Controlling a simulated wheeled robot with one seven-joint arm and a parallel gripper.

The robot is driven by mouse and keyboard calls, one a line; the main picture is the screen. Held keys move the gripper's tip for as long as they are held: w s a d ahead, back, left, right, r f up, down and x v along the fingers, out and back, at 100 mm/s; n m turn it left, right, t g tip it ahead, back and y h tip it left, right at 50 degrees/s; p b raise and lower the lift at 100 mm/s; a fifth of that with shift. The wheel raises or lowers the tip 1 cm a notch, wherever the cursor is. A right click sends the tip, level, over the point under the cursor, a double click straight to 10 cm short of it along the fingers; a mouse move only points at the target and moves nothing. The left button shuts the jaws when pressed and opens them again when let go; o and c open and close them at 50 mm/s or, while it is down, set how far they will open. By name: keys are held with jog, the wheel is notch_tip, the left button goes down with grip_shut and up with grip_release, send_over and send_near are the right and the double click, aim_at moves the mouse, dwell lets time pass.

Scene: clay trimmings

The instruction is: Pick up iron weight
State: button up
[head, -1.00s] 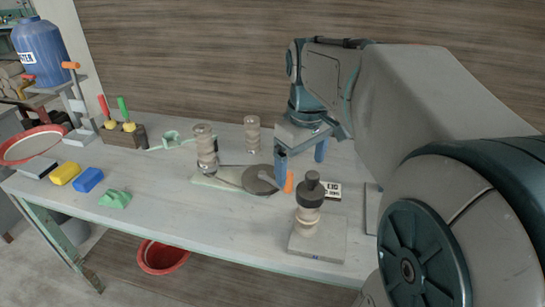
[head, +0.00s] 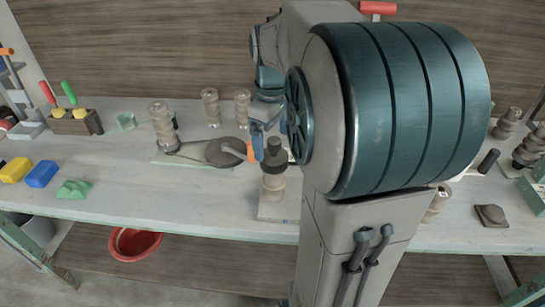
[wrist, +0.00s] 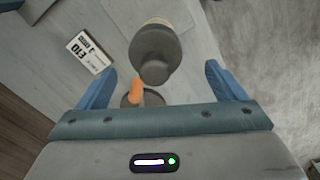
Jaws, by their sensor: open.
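The iron weight (head: 273,155) appears to be the dark round piece with a knob on top of a pale clay stack (head: 273,183), towards the table's front edge. In the wrist view the dark weight (wrist: 155,55) is seen from above, ahead of and between my fingers. My gripper (wrist: 160,85) is open and empty, with a blue finger on each side. In the head view my gripper (head: 262,140) is just behind the weight, partly hidden by my arm. I cannot tell the exact gap.
An orange piece (wrist: 136,90) shows between my fingers. A white printed card (wrist: 90,53) lies left of the weight. A dark disc (head: 226,152) and a clay stack (head: 162,127) stand left. The front left tabletop is partly clear.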

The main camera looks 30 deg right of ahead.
aim_at(274, 149)
jog(key=f, duration=0.5)
jog(key=shift+w+d, duration=0.1)
jog(key=shift+d, duration=0.2)
jog(key=c, duration=1.8)
jog(key=shift+r, duration=0.15)
grip_shut()
jog(key=shift+r, duration=0.1)
